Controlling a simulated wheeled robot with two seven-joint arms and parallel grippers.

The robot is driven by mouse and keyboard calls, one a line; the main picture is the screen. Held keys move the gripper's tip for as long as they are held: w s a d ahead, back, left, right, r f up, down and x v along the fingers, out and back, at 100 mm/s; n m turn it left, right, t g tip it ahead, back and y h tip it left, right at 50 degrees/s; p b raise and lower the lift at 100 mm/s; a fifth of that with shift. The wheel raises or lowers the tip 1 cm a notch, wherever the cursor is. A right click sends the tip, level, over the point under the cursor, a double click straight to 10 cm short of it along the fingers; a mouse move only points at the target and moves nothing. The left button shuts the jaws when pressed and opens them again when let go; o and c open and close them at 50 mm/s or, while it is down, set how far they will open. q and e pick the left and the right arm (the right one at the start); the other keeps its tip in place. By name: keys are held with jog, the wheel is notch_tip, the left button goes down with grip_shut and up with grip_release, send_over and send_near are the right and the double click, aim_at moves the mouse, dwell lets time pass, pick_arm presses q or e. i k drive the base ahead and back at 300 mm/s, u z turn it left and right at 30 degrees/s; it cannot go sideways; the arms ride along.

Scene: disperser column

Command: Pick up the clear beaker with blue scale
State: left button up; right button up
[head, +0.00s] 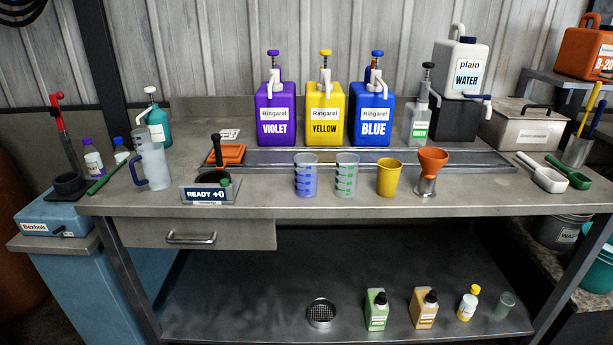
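The clear beaker with blue scale (306,176) stands upright near the front of the steel bench top (270,198). It looks empty. A similar clear beaker with green scale (347,174) stands just to its right, with a small gap between them. Neither of my grippers shows in the head view.
A yellow cup (389,178) and an orange funnel on a stand (432,170) are farther right. The "READY +0" sign (210,193) and a clear jug (152,164) are to the left. Violet (276,112), yellow (325,113) and blue (371,113) dispensers stand behind. The bench front before the beaker is clear.

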aim_at(305, 163)
jog(key=k, duration=1.3)
jog(key=u, duration=0.7)
jog(key=i, duration=1.4)
jog(key=z, duration=0.25)
